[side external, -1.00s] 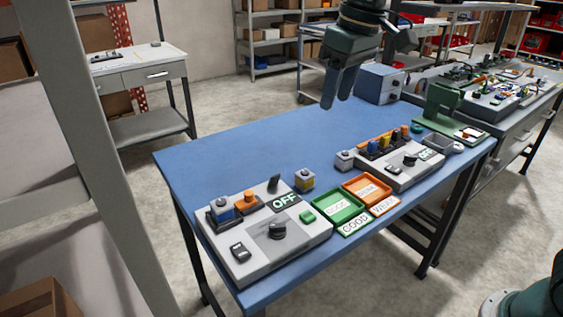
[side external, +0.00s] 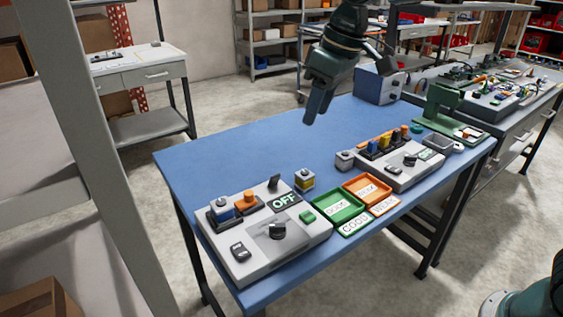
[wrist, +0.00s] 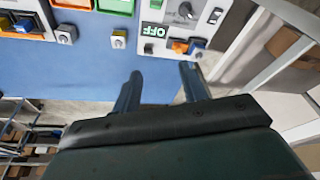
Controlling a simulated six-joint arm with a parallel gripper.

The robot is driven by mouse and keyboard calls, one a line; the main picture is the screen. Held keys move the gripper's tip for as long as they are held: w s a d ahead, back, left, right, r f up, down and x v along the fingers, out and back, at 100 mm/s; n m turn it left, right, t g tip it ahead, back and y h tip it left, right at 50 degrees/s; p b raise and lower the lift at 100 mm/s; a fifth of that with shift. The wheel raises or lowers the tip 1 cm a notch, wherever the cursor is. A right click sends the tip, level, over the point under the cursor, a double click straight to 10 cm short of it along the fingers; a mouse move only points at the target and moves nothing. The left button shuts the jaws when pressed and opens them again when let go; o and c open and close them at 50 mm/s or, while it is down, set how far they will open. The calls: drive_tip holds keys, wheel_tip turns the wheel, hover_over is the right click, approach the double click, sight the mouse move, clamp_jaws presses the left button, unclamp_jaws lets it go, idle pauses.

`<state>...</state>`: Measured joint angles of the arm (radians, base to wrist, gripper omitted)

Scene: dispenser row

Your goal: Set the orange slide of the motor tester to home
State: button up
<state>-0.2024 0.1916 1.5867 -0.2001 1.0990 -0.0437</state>
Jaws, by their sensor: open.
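The motor tester (side external: 265,255) is a grey box at the front left of the blue bench, with a dark knob and a display (side external: 284,201) reading OFF. Its orange slide (side external: 248,198) is a block with a raised top in a dark holder at the back edge, beside a blue block (side external: 221,210). In the wrist view the orange slide (wrist: 180,47) shows near the right fingertip, partly small and unclear. My gripper (side external: 310,115) is open and empty, in the air above the bench, behind and right of the tester. In the wrist view its two fingers (wrist: 161,72) are apart.
A yellow-grey cube (side external: 304,181) stands right of the tester. Green (side external: 337,210) and orange (side external: 366,190) trays lie farther right. A second grey box (side external: 412,173) holds several coloured blocks. A blue box (side external: 380,84) stands at the back. The bench's left rear is clear.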

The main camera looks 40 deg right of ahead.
sight(249, 193)
drive_tip(key=w+a+f+n+y, duration=0.1)
drive_tip(key=w+a+f+n, duration=0.3)
drive_tip(key=w+a+f, duration=0.2)
wheel_tip(249, 193, down, 2)
drive_tip(key=shift+f+y, duration=0.15)
drive_tip(key=shift+y, duration=0.15)
drive_tip(key=shift+f, duration=0.1)
drive_tip(key=x, duration=1.3)
drive_tip(key=shift+w+a+f, duration=0.1)
drive_tip(key=shift+w+f, duration=0.05)
drive_tip(key=shift+w, duration=0.1)
clamp_jaws()
